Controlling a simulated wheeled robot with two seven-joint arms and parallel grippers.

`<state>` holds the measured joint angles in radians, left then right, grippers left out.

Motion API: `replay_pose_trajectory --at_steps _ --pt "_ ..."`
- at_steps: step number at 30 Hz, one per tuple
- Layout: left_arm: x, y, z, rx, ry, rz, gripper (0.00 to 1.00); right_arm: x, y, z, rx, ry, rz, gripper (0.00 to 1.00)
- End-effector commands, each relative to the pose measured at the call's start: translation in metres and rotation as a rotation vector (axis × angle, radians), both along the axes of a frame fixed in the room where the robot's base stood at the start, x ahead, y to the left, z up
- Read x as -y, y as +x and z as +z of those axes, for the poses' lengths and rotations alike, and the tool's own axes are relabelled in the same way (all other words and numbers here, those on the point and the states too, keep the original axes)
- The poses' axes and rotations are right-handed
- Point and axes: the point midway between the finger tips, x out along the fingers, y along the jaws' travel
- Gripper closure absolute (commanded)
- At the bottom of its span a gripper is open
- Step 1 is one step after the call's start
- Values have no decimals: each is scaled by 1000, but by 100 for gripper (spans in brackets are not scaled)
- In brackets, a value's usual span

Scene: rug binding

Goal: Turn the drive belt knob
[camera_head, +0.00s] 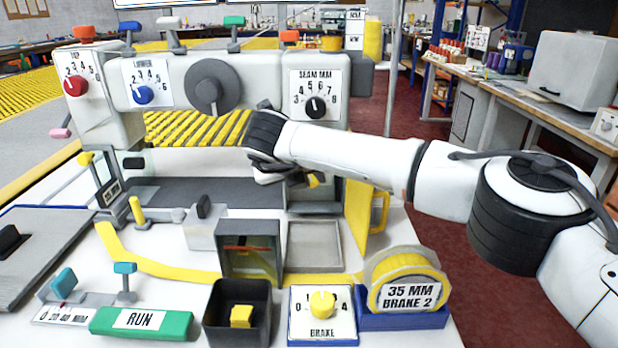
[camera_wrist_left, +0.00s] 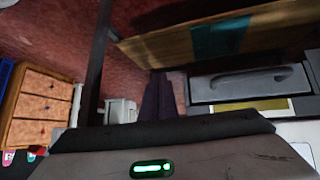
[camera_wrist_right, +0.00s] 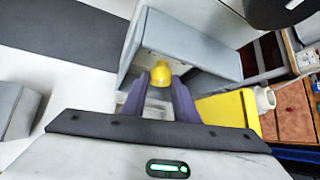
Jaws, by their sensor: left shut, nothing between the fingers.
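A yellow knob (camera_wrist_right: 160,74) sits between the fingertips of my right gripper (camera_wrist_right: 161,84) in the right wrist view, in front of a pale grey housing (camera_wrist_right: 190,35). The fingers lie close along both its sides; whether they press on it I cannot tell. In the head view my right gripper (camera_head: 300,179) is at the machine's middle, below the SEAM MM dial (camera_head: 317,107), with a bit of yellow (camera_head: 314,181) at its tips. No drive belt label is readable. My left gripper (camera_wrist_left: 159,80) is shut and empty over red floor, outside the head view.
The machine carries a red knob (camera_head: 75,86), a blue knob (camera_head: 143,95) and a large grey wheel (camera_head: 213,87). In front stand a yellow brake knob (camera_head: 322,304), a black bin (camera_head: 212,322), a tape roll (camera_head: 405,268) and a green RUN bar (camera_head: 180,324).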

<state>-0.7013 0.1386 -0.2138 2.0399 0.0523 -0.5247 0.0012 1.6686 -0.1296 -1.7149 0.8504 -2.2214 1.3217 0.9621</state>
Motion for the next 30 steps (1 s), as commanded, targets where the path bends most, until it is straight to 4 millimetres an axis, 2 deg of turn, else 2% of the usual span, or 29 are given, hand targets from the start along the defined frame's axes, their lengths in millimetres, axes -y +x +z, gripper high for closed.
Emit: replay_pose_trajectory --at_steps 5,13,17,21,30 --pt "0 0 -6 0 0 0 100 1 0 -3 -1 16 -1 96" --pt "1 4 -43 9 -20 8 100 4 1 -9 0 185 -2 96" --pt "4 7 -44 37 -47 19 100 5 0 -8 1 274 -2 96" --pt "6 3 -47 42 -72 32 100 6 0 -5 -2 343 -1 96" --pt "8 0 -42 46 -87 38 100 6 -1 0 -3 373 1 96"
